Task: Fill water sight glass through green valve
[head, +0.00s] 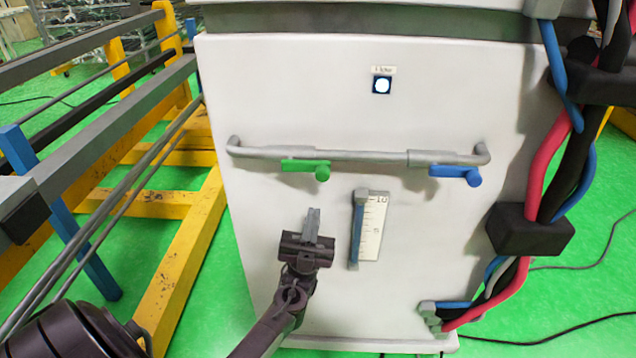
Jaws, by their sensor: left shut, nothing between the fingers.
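The green valve (304,168) sits on the left part of a grey horizontal pipe (370,157) on the front of a white cabinet (300,90). Its handle lies roughly along the pipe. A blue valve (455,174) sits on the right part of the same pipe. The water sight glass (357,230) is a narrow upright tube with a blue column, beside a white marked scale (373,228) below the pipe. My left gripper (312,222) is shut and empty, below the green valve and left of the sight glass, apart from both in the picture. My right gripper is not in view.
A small lit square indicator (381,86) is above the pipe. Thick red, blue and black cables (548,170) run down the cabinet's right side through a black clamp (530,230). Yellow and grey racks (180,240) stand at left on a green floor.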

